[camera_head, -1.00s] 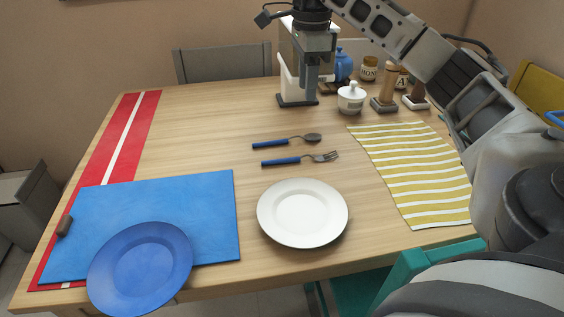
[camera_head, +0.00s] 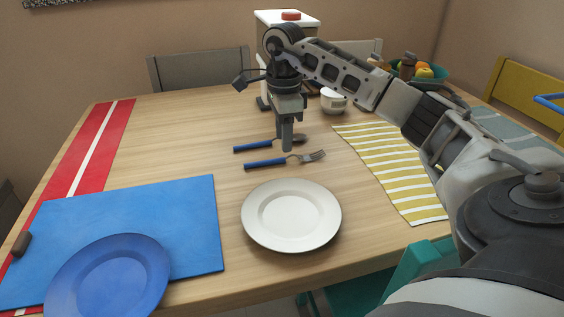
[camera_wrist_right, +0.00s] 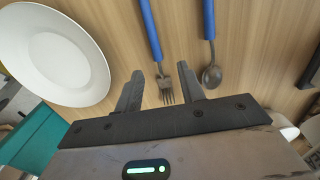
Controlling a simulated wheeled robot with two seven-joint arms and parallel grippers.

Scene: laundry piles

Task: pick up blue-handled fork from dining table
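The blue-handled fork (camera_head: 264,164) lies flat on the wooden dining table (camera_head: 185,130), between the white plate and a blue-handled spoon (camera_head: 252,148). My right gripper (camera_head: 287,146) points down above the cutlery, near the fork's neck and the spoon. In the right wrist view the fork (camera_wrist_right: 152,32) has its tines between the two open fingers of my right gripper (camera_wrist_right: 162,82). The spoon (camera_wrist_right: 210,40) lies just outside the finger on the right. The gripper holds nothing. My left gripper is not in view.
A white plate (camera_head: 290,216) is in front of the fork. A blue plate (camera_head: 108,277) overlaps a blue mat (camera_head: 120,222) at left. A yellow-striped cloth (camera_head: 385,165) lies at right. A white lidded pot (camera_head: 333,103) stands behind the cutlery. The table's left middle is clear.

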